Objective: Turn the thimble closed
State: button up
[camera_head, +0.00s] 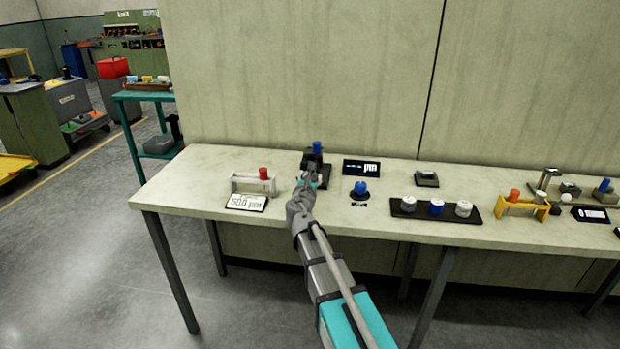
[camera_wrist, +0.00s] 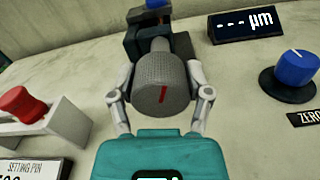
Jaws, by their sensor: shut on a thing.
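The thimble (camera_wrist: 160,84) is a grey knurled cylinder with a red mark on its near face, in the middle of the wrist view. It sits on the front of a dark instrument (camera_wrist: 184,46) with a blue part (camera_wrist: 157,3) on top. My gripper (camera_wrist: 161,100) is shut on the thimble, one finger on each side. In the head view my gripper (camera_head: 308,182) hides the thimble, in front of the dark instrument (camera_head: 326,171) and its blue knob (camera_head: 317,147).
A display (camera_head: 361,168) reading dashes and "µm" stands right of the instrument. A blue zero knob (camera_head: 360,187) is in front of it. Left are a pale holder with a red piece (camera_head: 264,173) and a "setting pin" card (camera_head: 246,203). A black tray (camera_head: 398,211) lies farther right.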

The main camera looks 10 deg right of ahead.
jog(key=m, duration=0.5)
jog(key=shift+d+m, duration=0.15)
jog(key=shift+m, duration=0.15)
jog(key=m, duration=0.5)
jog(key=shift+d+f, duration=0.1)
jog(key=m, duration=0.5)
jog(key=shift+f+m, duration=0.1)
jog(key=shift+m, duration=0.3)
jog(key=m, duration=0.5)
jog(key=shift+f+b, duration=0.1)
jog(key=shift+b, duration=0.2)
jog(key=o, duration=1.1)
jog(key=shift+o, duration=0.2)
jog(key=shift+s, duration=0.1)
